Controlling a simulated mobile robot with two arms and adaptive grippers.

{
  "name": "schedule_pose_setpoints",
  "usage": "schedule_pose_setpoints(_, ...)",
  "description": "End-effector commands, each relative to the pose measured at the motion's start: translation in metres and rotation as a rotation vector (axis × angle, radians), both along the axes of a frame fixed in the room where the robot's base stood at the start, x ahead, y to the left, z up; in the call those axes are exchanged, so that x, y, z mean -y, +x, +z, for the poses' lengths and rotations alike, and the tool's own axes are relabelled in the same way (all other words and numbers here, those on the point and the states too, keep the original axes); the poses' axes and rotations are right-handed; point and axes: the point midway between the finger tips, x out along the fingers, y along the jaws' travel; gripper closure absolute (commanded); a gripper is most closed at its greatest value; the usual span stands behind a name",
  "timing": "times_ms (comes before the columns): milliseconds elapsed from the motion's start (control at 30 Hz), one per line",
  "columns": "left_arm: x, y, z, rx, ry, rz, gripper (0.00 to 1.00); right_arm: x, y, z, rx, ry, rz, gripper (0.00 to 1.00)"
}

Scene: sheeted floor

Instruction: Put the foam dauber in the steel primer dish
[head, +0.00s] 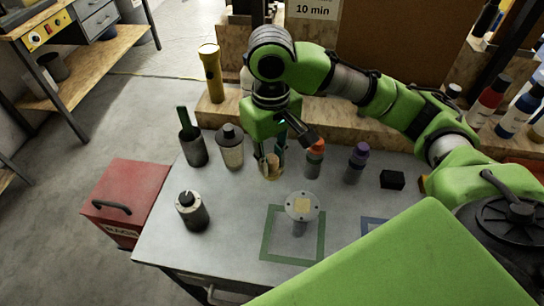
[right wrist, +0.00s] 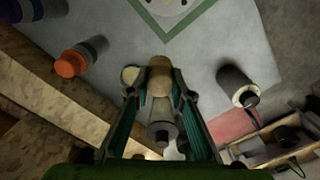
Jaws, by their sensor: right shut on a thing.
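My right gripper (head: 270,162) is shut on a small tan, cork-like piece, which I take to be the foam dauber (right wrist: 160,78). It is upright between the fingers in the right wrist view, low over the table's back half. A round steel-grey piece with a pale yellow centre (head: 302,205), possibly the primer dish, stands inside the green taped square, to the right and nearer. The gripper is apart from it. My left gripper is not in view.
A dark can (head: 191,211) is at the left. A black block (head: 392,179) lies right. The table front is mostly clear.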

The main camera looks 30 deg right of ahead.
Motion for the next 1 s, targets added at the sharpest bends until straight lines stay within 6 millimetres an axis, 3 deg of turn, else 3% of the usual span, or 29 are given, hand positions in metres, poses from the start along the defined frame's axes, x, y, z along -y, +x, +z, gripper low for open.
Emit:
schedule_pose_setpoints(200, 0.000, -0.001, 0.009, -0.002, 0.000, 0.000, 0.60, 0.028, 0.048, -0.022, -0.003, -0.002, -0.007, 0.99)
schedule_pose_setpoints(400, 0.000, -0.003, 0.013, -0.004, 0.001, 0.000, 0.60, 0.042, 0.075, -0.060, -0.003, -0.001, -0.003, 0.99)
schedule_pose_setpoints(700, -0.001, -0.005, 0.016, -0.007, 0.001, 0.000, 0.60, 0.052, 0.093, -0.085, -0.001, -0.001, -0.001, 0.99)
schedule_pose_setpoints(1000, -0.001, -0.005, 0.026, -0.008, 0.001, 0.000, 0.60, 0.051, 0.092, -0.114, 0.002, -0.001, 0.001, 0.99)
